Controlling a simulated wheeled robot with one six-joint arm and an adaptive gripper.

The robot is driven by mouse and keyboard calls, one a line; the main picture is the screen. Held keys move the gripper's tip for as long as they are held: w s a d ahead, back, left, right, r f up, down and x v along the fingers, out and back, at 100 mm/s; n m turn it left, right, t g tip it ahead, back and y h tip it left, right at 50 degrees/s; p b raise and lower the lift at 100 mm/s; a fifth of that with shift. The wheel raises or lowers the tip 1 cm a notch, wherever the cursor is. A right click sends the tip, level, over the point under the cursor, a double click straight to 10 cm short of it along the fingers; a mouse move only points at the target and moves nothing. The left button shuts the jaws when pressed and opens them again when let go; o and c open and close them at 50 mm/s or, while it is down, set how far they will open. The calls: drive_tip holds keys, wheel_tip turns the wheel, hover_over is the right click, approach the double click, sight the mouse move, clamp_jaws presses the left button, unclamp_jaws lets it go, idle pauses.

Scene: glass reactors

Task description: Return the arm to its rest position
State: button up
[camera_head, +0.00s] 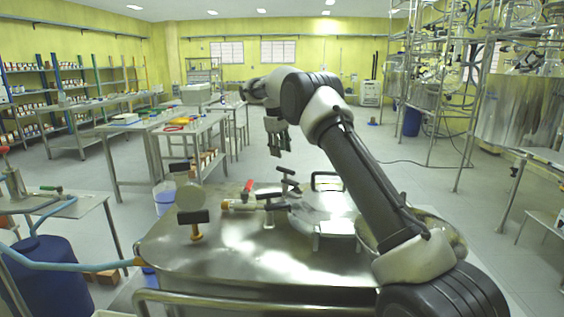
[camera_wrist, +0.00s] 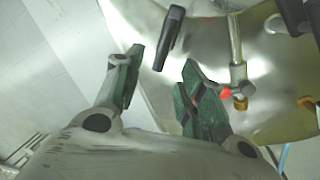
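My gripper (camera_head: 278,138) hangs from my arm in the head view, above the far side of a steel reactor lid and pointing down. In the wrist view my gripper (camera_wrist: 160,92) has its two green-padded fingers apart, with nothing between them. The arm reaches up from the lower right and bends over the lid. The gripper appears apart from the valves and handles below it.
The round steel reactor lid (camera_head: 240,248) carries several black-handled valves and a red-handled valve (camera_head: 247,187). A lidded opening (camera_head: 322,222) is beside my arm. Steel tables (camera_head: 190,132) stand behind, tall metal frames at right, and a blue drum (camera_head: 45,275) at lower left.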

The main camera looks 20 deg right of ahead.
drive_tip(key=shift+s+a+r, duration=0.1)
drive_tip(key=shift+a+r, duration=0.05)
drive_tip(key=shift+r, duration=0.85)
